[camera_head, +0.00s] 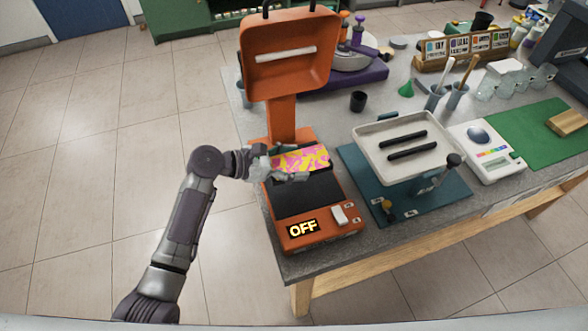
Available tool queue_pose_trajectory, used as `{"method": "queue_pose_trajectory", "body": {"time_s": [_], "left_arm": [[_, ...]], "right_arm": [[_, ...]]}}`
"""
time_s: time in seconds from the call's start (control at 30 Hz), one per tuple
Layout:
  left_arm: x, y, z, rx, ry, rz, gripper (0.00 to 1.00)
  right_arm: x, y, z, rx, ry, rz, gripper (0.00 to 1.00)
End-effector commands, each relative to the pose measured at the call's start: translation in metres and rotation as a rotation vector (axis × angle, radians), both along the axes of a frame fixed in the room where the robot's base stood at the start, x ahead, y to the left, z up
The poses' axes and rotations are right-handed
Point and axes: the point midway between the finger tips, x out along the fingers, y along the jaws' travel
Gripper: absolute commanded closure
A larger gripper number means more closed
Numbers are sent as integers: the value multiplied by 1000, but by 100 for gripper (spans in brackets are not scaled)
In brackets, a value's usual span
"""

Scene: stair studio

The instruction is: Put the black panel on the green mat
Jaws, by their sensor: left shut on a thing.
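My left gripper (275,170) reaches in over the orange press and is shut on a pink and yellow patterned panel (306,158), at the panel's left end. The panel is over the back part of the press bed. I cannot tell whether it touches the bed. A flat black surface (306,197) lies on the press in front of it; I cannot tell whether it is a separate black panel. The green mat (516,138) lies at the right of the table, with a wooden block (568,122) on its right side. My right gripper is not in view.
The orange press (318,237) has its head raised and its display reads OFF. Between press and mat stand a white tray (372,137) with two black bars, on a teal base (376,206), and a white scale (487,158). A small black cup (358,101) stands behind.

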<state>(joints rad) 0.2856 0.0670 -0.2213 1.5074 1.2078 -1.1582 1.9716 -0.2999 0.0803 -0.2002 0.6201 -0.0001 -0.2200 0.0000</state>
Motion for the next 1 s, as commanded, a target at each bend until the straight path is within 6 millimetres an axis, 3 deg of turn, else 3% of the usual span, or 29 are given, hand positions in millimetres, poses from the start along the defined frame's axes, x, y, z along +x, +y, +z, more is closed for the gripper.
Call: {"method": "queue_pose_trajectory", "body": {"time_s": [0.17,0.2,0.3,0.67,0.7,0.83,1.0], "left_arm": [[-1,1,-24,0,6,1,70],[-1,1,-24,-1,7,1,70],[0,0,-33,-2,4,2,70],[0,0,-39,0,1,2,70],[-1,1,-40,0,2,1,24],[0,1,-39,0,2,2,3],[0,1,-39,0,2,2,1]], "right_arm": [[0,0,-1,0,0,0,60],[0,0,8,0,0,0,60],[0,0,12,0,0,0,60],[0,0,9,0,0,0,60],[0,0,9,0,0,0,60],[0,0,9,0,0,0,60],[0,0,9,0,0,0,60]]}}
